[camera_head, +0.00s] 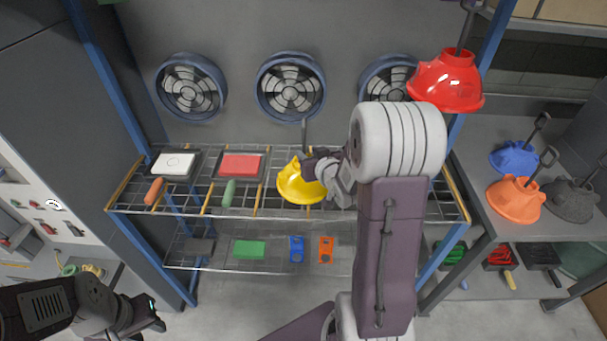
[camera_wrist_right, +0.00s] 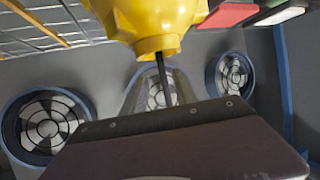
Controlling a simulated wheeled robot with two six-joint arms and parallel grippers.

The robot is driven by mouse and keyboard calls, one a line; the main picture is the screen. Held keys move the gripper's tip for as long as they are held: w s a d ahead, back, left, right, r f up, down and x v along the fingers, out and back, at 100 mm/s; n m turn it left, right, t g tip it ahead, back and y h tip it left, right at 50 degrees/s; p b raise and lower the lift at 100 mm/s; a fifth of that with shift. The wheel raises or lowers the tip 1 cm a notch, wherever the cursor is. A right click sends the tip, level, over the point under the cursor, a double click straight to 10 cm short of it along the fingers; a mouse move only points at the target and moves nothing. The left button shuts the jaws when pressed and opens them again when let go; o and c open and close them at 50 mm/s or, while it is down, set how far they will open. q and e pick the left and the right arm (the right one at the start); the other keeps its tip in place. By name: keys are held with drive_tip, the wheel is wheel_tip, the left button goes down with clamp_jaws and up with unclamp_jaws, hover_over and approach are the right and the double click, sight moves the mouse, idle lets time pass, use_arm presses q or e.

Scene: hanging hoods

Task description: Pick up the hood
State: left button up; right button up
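A yellow hood (camera_head: 299,184) with a thin dark rod rising from its top is at the middle of the upper wire shelf. It also shows large at the top of the right wrist view (camera_wrist_right: 155,18), with its rod pointing down in that picture. My right gripper (camera_head: 309,168) is at the hood's upper right side, by its neck, and partly covers it. I cannot tell whether the fingers grip it. My left gripper (camera_head: 154,315) is low at the left, far from the hood, and its opening is too small to judge. A red hood (camera_head: 447,82) hangs at the upper right.
Pans with white (camera_head: 174,165) and red (camera_head: 241,166) contents lie left of the yellow hood. Blue (camera_head: 514,158), orange (camera_head: 516,201) and dark grey (camera_head: 571,201) hoods stand on the right-hand table. Round fans (camera_head: 290,88) line the wall behind. Blue posts (camera_head: 103,72) frame the shelf.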

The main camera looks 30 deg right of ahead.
sight(304, 151)
drive_tip(key=shift+w+a+f, duration=0.15)
drive_tip(key=shift+w+a, duration=0.15)
drive_tip(key=shift+w, duration=0.3)
drive_tip(key=x, duration=0.4)
drive_tip(key=shift+w+d+f+p, duration=0.15)
drive_tip(key=shift+w+f+p, duration=0.05)
drive_tip(key=shift+w+p, duration=0.15)
drive_tip(key=shift+s+r, duration=0.1)
drive_tip(key=shift+s, duration=0.05)
drive_tip(key=c, duration=0.4)
clamp_jaws()
